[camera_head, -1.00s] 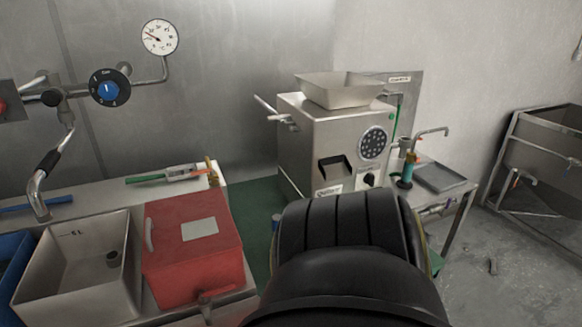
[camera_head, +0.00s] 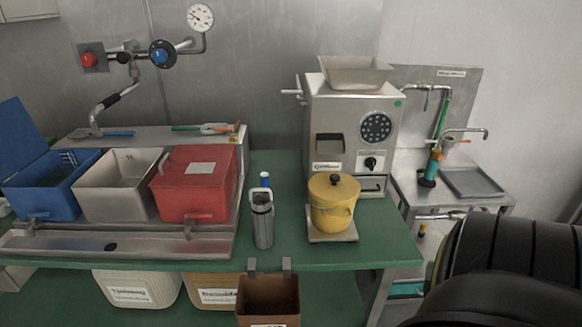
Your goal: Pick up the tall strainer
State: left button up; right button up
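A tall, narrow grey metal vessel (camera_head: 262,222) stands upright on the green table, in the middle of the view near the front edge. It has a loop-like handle at its top and looks like the tall strainer, though any mesh is too small to make out. It stands apart from the yellow pot to its right. Neither of my grippers is in view. A large black ribbed part, probably mine, fills the lower right corner.
A yellow lidded pot (camera_head: 333,205) sits on a small scale. The grinder (camera_head: 350,130) stands behind it. Blue (camera_head: 45,185), white (camera_head: 118,190) and red (camera_head: 195,190) bins stand at left. A blue-capped item (camera_head: 265,180) is close behind the vessel. A brown bin (camera_head: 268,302) hangs at the front edge.

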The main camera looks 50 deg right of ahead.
aim_at(261, 202)
jog(key=z, duration=1.1)
jog(key=i, duration=0.25)
